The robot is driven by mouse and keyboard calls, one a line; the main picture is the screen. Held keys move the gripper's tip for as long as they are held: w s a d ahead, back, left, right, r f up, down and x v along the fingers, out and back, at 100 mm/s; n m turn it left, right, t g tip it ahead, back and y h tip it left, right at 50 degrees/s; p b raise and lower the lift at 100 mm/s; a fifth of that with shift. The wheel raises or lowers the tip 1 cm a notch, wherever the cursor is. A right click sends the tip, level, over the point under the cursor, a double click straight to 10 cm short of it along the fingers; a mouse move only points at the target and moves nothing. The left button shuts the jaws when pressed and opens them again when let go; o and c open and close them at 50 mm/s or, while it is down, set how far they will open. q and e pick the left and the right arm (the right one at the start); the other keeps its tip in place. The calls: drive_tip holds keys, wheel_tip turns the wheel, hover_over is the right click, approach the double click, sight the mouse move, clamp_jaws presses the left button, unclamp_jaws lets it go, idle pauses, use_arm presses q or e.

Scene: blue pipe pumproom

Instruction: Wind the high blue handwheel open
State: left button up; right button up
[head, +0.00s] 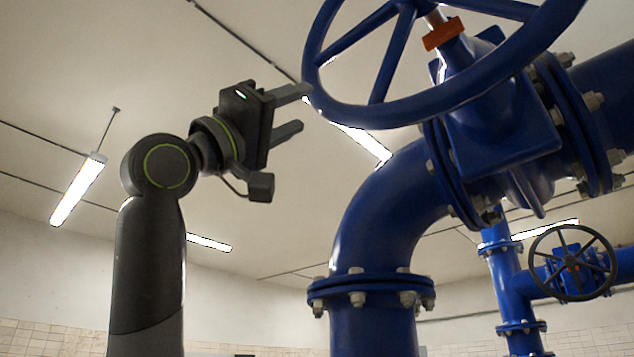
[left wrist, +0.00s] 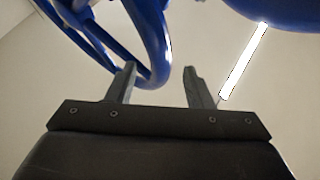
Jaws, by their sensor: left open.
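The high blue handwheel (head: 440,102) fills the upper middle of the head view, with its blue spokes and an orange piece (head: 443,33) at its hub. My left gripper (head: 297,110) is open and empty. Its fingers point right toward the left part of the rim, and the upper finger's tip is very near or against the rim; I cannot tell which. My right gripper is not in view.
A thick blue flanged pipe (head: 375,230) with a valve body (head: 500,120) stands behind and below the wheel. A smaller dark handwheel (head: 573,263) is at the lower right. Ceiling lamps (head: 78,190) hang behind. The space left of the pipe looks free.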

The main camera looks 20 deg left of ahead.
sight(313, 101)
use_arm(q)
drive_tip(key=p+x, duration=0.2)
drive_tip(key=x, duration=0.1)
drive_tip(key=shift+r, duration=0.5)
drive_tip(key=shift+w+d+r+p, duration=0.4)
drive_tip(key=shift+w+d+p, duration=0.15)
drive_tip(key=shift+w, duration=0.1)
drive_tip(key=shift+s+a, duration=0.1)
drive_tip(key=shift+a, duration=0.05)
drive_tip(key=shift+c, duration=0.4)
clamp_jaws()
